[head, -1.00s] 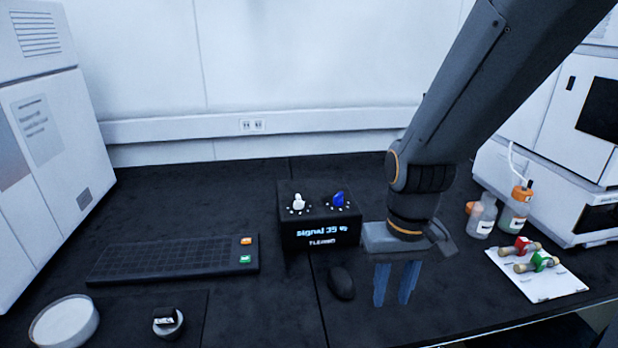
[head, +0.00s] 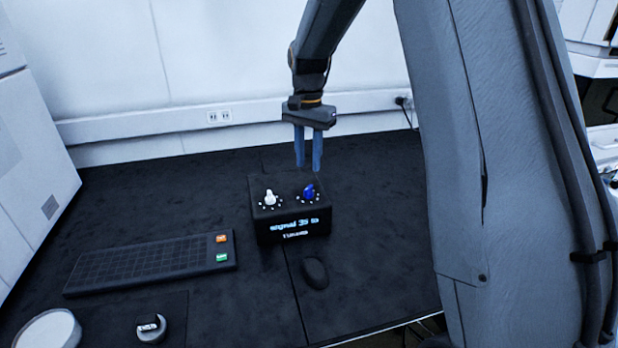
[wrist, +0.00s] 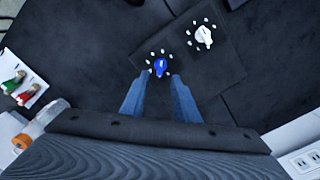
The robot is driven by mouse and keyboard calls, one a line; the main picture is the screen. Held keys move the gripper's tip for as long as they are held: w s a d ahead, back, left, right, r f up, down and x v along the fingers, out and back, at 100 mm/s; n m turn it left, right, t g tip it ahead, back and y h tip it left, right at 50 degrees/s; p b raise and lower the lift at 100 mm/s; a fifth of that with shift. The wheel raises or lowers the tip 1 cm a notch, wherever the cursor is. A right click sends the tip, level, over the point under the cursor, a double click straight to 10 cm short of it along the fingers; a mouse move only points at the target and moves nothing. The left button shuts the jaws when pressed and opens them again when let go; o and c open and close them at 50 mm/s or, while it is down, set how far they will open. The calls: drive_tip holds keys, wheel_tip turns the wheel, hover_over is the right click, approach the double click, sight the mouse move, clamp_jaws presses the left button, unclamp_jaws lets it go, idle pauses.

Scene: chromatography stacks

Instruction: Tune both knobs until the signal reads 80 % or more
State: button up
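The black tuner box (head: 291,234) stands on the dark bench, its front display reading about "signal 35 %". On its top are a white knob (head: 270,197) at left and a blue knob (head: 308,192) at right, each ringed by white dots. My gripper (head: 308,166) hangs fingers-down above and just behind the blue knob. In the wrist view the blue knob (wrist: 160,66) lies just beyond and between the two blue fingertips, which are apart and hold nothing. The white knob (wrist: 203,36) is farther off, up and right.
A black keyboard (head: 145,264) with orange and green keys lies left of the box. A dark mouse (head: 315,272) lies in front of it. A black-topped round item (head: 151,328) and a white dish (head: 48,330) are at front left. My arm fills the right side.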

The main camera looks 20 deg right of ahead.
sight(308, 187)
drive_tip(key=shift+w+f+p, duration=0.1)
drive_tip(key=shift+f+p, duration=0.65)
drive_tip(key=shift+f, duration=3.1)
clamp_jaws()
